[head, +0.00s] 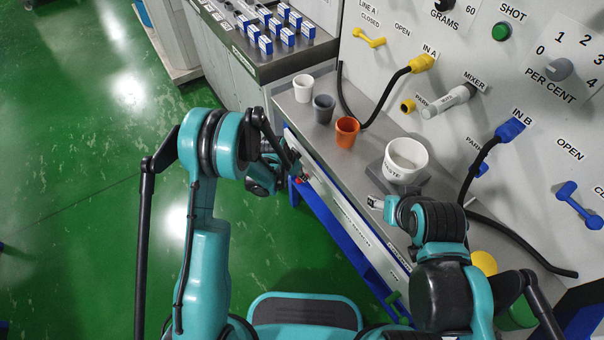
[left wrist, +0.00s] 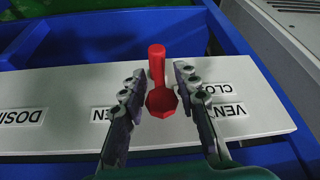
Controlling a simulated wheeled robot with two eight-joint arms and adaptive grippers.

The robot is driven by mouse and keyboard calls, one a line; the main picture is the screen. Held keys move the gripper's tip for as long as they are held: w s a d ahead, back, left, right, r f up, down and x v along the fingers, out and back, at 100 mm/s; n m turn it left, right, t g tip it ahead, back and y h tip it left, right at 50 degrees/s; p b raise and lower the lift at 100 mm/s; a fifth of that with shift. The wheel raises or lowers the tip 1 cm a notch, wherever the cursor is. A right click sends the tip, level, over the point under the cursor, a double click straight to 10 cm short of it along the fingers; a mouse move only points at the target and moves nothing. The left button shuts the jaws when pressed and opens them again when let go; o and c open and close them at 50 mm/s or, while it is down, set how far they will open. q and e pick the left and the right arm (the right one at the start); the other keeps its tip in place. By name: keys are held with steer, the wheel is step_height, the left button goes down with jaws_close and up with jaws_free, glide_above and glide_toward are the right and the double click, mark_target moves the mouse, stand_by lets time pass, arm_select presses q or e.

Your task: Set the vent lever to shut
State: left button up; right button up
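The red vent lever (left wrist: 158,88) is on a pale panel strip (left wrist: 60,90) in the left wrist view. Its handle points to the top of the picture, between a partly hidden label ending in "EN" on the left and a "CLO..." label and "VENT" on the right. My left gripper (left wrist: 152,95) is open, one finger on each side of the lever, with visible gaps. In the head view my left gripper (head: 298,173) is at the front of the bench, with a bit of red at its tips. My right gripper (head: 376,203) is over the bench's front edge; its fingers are unclear.
A white waste cup (head: 405,158) stands on a grey block near my right gripper. White (head: 303,88), grey (head: 324,107) and orange (head: 346,132) cups stand on the bench. Blue frame bars (left wrist: 110,35) surround the panel strip. Hoses hang from the wall panel.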

arm_select(q)
steer(key=shift+a+r, duration=0.1)
jaws_close()
stand_by(0.3)
steer(key=shift+w+a+f+n+g+h, duration=0.15)
steer(key=shift+w+a+n+g+h, duration=0.2)
steer(key=shift+g+h, duration=0.45)
steer(key=shift+w+a+f+n+g+h, duration=0.1)
steer(key=shift+w+a+f+g+h, duration=0.1)
steer(key=shift+w+g+h, duration=0.55)
steer(key=shift+w+a+f+n+g+h, duration=0.1)
steer(key=shift+a+n+g+h, duration=0.15)
steer(key=shift+g+h, duration=0.55)
steer(key=shift+g+y, duration=0.25)
